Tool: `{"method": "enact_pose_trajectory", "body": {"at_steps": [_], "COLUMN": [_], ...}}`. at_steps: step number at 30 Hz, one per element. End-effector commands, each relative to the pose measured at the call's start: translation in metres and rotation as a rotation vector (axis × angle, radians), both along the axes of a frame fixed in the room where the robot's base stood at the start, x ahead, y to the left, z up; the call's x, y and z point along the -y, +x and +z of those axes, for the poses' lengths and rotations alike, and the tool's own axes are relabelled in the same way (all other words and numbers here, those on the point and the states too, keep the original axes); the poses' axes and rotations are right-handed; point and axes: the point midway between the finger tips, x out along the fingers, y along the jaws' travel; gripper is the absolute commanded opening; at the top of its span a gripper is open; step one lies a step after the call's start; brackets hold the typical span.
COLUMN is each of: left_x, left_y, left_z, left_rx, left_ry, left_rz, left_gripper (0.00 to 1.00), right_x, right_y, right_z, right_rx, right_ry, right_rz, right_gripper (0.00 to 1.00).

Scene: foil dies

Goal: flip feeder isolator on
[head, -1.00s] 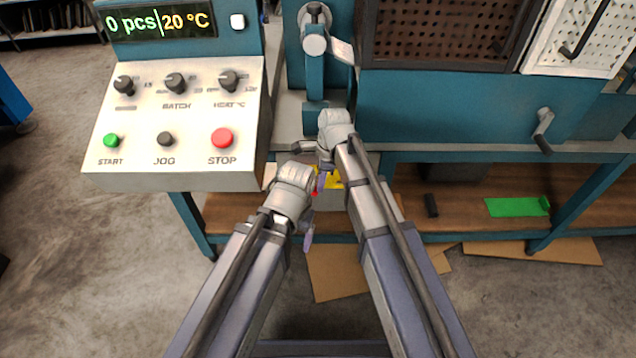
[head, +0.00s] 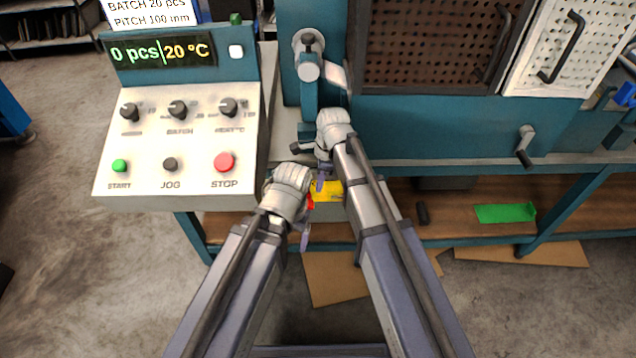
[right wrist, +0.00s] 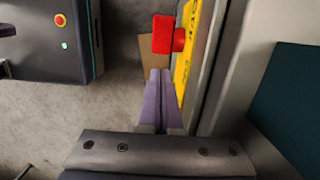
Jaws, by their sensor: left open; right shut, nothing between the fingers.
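The feeder isolator has a red handle (right wrist: 163,34) on a yellow plate (right wrist: 187,55), fixed to a grey box face, in the right wrist view. In the head view, the yellow plate (head: 329,190) and a bit of red (head: 311,201) show between my grippers, partly hidden by them. My right gripper (right wrist: 159,72) is shut and empty, its fingertips just short of the red handle in the picture; I cannot tell whether they touch. It also shows in the head view (head: 320,184). My left gripper (head: 304,240) hangs lower and to the left; its finger gap is hard to see.
A control panel (head: 178,145) with knobs and buttons stands at left. A teal machine (head: 440,130) with a perforated guard and a crank handle (head: 525,148) is at right. Below is a wooden shelf (head: 460,225) with a green sheet (head: 505,213). Cardboard lies on the floor.

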Motion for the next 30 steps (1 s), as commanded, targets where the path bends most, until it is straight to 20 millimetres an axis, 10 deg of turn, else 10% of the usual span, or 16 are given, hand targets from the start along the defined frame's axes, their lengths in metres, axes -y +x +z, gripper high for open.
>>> {"method": "enact_pose_trajectory", "body": {"at_steps": [30], "left_x": [0.0], "left_y": [0.0], "left_z": [0.044], "left_rx": [0.0], "left_ry": [0.0], "left_rz": [0.0], "left_gripper": [0.81], "right_x": [0.042], "right_y": [-0.006], "right_z": [0.061], "right_rx": [0.001], "right_ry": [0.292], "right_rz": [-0.001], "right_gripper": [0.0]}}
